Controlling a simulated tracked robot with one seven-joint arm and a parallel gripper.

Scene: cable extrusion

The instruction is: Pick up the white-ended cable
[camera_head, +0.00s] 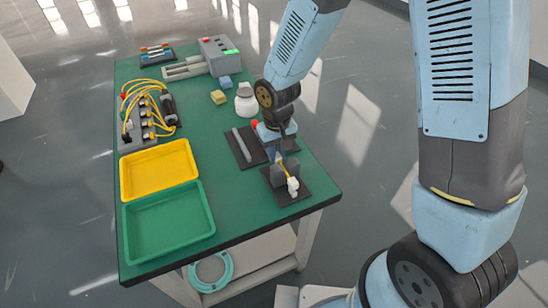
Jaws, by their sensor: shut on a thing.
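The white-ended cable (292,186) is at the front right of the green table. Its white end points towards the camera, and a short yellow stretch shows behind it. It sits at a grey block on a dark square pad (289,200). My gripper (281,162) reaches down from above, right behind the white end, and is shut on the cable. The fingertips are small and partly hidden, so I cannot tell whether the cable is clear of the block.
A second dark pad (237,152) with a grey rod lies to the left. A yellow tray (159,170) and a green tray (167,222) stand at the left. Yellow cables (147,110) fill a connector block behind. A white bottle (245,104) and grey machine (218,55) stand farther back.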

